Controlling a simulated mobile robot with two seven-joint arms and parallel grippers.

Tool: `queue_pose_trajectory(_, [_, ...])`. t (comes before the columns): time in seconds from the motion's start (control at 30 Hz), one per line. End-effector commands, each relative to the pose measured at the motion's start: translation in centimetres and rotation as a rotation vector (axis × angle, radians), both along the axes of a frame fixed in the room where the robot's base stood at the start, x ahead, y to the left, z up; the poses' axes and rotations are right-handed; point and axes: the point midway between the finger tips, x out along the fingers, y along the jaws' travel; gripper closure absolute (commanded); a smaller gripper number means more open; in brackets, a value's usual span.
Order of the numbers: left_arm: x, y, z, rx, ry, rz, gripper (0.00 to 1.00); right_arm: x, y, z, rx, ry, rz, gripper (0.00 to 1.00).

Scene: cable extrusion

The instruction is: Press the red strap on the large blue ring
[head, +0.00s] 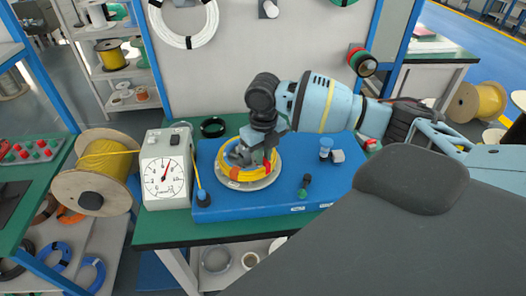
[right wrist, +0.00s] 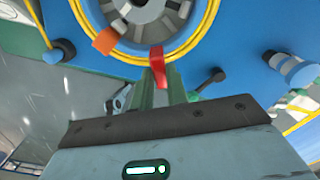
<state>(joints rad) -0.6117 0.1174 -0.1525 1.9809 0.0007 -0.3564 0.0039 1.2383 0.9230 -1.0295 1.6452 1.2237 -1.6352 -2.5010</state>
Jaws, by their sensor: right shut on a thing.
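A yellow cable coil (head: 233,174) lies around a grey round hub on the blue board; it also shows in the right wrist view (right wrist: 211,18). The red strap (right wrist: 157,61) stands at the coil's edge, between the green fingertips of my right gripper (right wrist: 159,78). In the head view my right gripper (head: 268,156) reaches down over the coil's right side and hides part of it. It is shut on the red strap. An orange strap (right wrist: 106,41) sits on the coil to the left. My left gripper is not in view.
The blue board (head: 295,180) lies on a green table (head: 160,229). A white dial gauge (head: 166,178) stands left of it, beside a large yellow cable spool (head: 97,172). Small fittings (head: 326,148) stand at the board's right. Several blue coils (head: 92,275) lie on a low shelf.

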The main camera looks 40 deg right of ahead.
Motion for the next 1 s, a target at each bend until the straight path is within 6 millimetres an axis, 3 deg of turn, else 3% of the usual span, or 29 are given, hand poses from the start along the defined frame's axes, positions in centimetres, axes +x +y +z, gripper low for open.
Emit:
queue_pose_trajectory(0.4, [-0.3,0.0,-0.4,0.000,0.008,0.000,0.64,0.0,0.0,-1.5,0.001,0.001,0.000,0.98])
queue_pose_trajectory(1.0, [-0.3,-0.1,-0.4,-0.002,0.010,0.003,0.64,0.0,0.0,-1.7,0.001,0.000,0.000,0.98])
